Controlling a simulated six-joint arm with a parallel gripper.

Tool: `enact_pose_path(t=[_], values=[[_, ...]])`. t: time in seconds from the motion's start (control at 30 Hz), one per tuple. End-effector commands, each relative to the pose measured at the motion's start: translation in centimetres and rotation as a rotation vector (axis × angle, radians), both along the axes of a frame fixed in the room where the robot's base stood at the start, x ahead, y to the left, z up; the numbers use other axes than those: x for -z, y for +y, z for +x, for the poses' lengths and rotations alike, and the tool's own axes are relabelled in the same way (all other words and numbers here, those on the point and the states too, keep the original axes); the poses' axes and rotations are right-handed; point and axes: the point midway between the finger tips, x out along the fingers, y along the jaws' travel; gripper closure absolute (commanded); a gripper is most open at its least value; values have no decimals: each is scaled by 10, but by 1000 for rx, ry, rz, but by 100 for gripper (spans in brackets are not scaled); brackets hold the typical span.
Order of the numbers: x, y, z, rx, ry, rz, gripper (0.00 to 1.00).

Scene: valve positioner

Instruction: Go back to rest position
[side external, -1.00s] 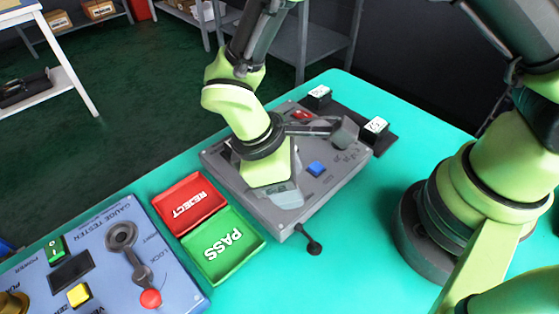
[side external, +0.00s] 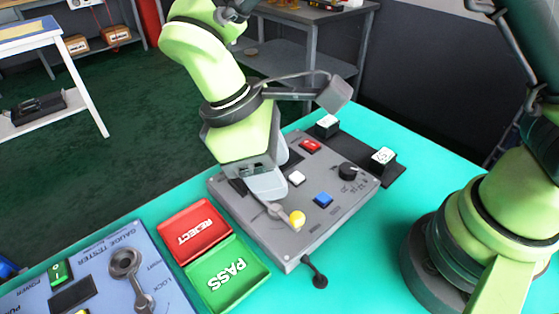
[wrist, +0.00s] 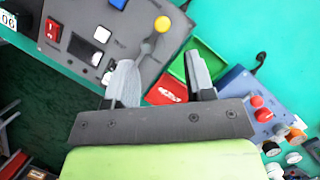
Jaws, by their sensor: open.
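My gripper (side external: 266,184) is above the left part of the grey control panel (side external: 325,215), pointing down. In the wrist view my gripper (wrist: 163,78) shows two grey fingers spread apart with nothing between them. The panel carries a lever with a yellow knob (side external: 297,219), a blue button (side external: 323,199), a white button (side external: 296,178), a red switch (side external: 310,146) and a black dial (side external: 348,171). In the wrist view the yellow knob (wrist: 162,24) is clear of both fingers. My fingers hide part of the panel's left side in the side view.
A red REJECT tray (side external: 194,231) and a green PASS tray (side external: 226,274) lie left of the panel. A blue gauge tester (side external: 98,288) stands at the lower left.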

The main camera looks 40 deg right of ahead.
Motion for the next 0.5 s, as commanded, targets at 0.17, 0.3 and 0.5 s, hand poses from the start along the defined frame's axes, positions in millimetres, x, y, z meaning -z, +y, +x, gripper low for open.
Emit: enact_pose_path(t=[0.17, 0.3, 0.5], values=[[-42, -24, 4, 150, -101, 92, 51], [-85, -56, -2, 341, -232, 198, 51], [-130, -99, -28, 619, -432, 344, 51]])
